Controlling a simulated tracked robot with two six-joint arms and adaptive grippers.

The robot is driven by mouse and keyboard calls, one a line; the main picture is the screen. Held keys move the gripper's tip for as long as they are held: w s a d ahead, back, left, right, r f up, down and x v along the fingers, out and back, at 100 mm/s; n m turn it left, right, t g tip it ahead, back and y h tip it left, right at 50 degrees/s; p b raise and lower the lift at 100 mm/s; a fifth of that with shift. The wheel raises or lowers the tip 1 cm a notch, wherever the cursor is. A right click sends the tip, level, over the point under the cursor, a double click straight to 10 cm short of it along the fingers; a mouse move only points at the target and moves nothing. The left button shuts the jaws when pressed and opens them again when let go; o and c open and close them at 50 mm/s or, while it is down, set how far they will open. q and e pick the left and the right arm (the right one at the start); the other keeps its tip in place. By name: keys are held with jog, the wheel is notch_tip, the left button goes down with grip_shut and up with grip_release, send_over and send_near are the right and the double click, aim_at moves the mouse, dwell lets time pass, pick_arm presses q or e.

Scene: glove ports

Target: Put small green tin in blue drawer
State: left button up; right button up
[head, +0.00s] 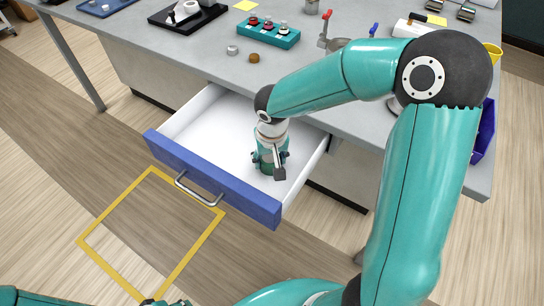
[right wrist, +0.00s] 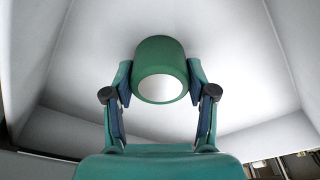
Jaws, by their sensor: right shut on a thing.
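The blue drawer (head: 212,183) is pulled out from under the grey bench, with a blue front, a metal handle and a white inside. My right gripper (head: 269,166) reaches down inside the drawer, toward its right side. In the right wrist view the small green tin (right wrist: 161,70) sits between the fingers of my right gripper (right wrist: 160,88), which are shut on it. The white drawer walls surround it there. Whether the tin touches the drawer floor cannot be told. My left arm shows only in part at the bottom left of the head view, its fingers not clearly visible.
On the grey bench (head: 190,45) stand a teal holder (head: 267,34) with several small items, a silver cap (head: 232,50) and a brown cap (head: 254,58). A yellow frame (head: 98,262) is marked on the floor. The left part of the drawer is empty.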

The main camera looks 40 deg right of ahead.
aim_at(272, 163)
jog(key=shift+f, duration=0.15)
jog(key=o, duration=1.2)
jog(key=shift+r, duration=0.3)
jog(key=r, duration=0.4)
jog(key=s+r, duration=0.1)
jog(key=r, duration=0.2)
jog(key=r+p, duration=0.1)
jog(key=r, duration=0.3)
jog(key=shift+s+a+r, duration=0.35)
